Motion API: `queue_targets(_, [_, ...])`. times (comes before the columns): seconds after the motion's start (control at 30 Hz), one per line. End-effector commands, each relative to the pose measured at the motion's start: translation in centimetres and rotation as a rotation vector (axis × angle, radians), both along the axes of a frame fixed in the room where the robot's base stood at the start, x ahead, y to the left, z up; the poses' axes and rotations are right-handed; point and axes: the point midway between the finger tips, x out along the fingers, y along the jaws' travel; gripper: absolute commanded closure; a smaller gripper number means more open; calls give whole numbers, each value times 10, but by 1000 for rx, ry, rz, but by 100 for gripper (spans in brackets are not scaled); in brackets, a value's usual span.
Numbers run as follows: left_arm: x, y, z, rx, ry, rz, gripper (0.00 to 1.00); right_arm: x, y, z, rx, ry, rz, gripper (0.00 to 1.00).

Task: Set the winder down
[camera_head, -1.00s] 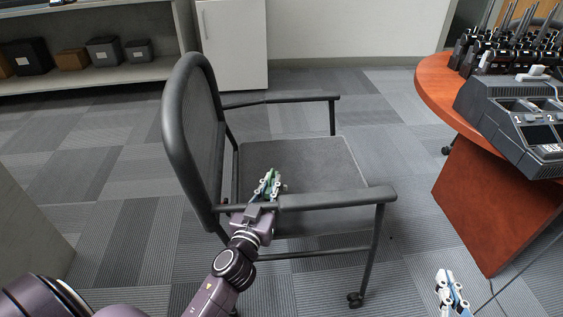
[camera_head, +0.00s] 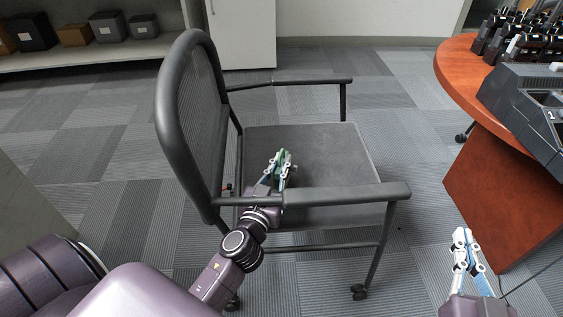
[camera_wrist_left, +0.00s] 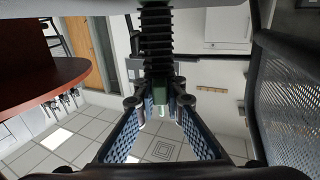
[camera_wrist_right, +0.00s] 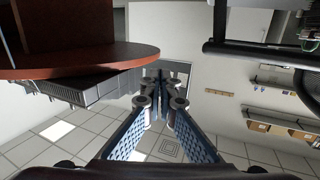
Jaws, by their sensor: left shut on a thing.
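My left gripper (camera_head: 279,165) reaches past the near armrest of the chair, over the left part of its dark seat (camera_head: 335,160). It is shut on the winder (camera_head: 280,155), of which only a small green part shows between the fingers in the head view. In the left wrist view the winder (camera_wrist_left: 157,42) shows a black ribbed length and a green part by the fingertips. I cannot tell whether it touches the seat. My right gripper (camera_head: 463,235) is empty at the lower right, its fingertips together, beside the table's base.
The chair's near armrest (camera_head: 345,195) and backrest (camera_head: 187,110) stand close to my left arm. A round-edged wooden table (camera_head: 456,72) at right carries several radios (camera_head: 525,40) and a charger (camera_head: 530,100). Shelves with boxes (camera_head: 107,27) stand at the back left. Carpet around is clear.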

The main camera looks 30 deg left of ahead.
Motion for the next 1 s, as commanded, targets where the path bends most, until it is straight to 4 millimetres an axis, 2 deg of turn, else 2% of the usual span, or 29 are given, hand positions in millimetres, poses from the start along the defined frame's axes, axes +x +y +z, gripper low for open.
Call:
queue_targets(0.53, [0,0,-2,0,-1,0,100,1,1,12,14,-53,2,100])
queue_targets(0.57, [0,0,-2,0,0,0,87,1,2,13,15,-57,3,100])
queue_targets(0.7, [0,0,-2,0,0,0,73,1,2,14,15,-58,3,100])
queue_targets(1.0, [0,0,-2,0,0,0,73,1,2,14,14,-54,3,100])
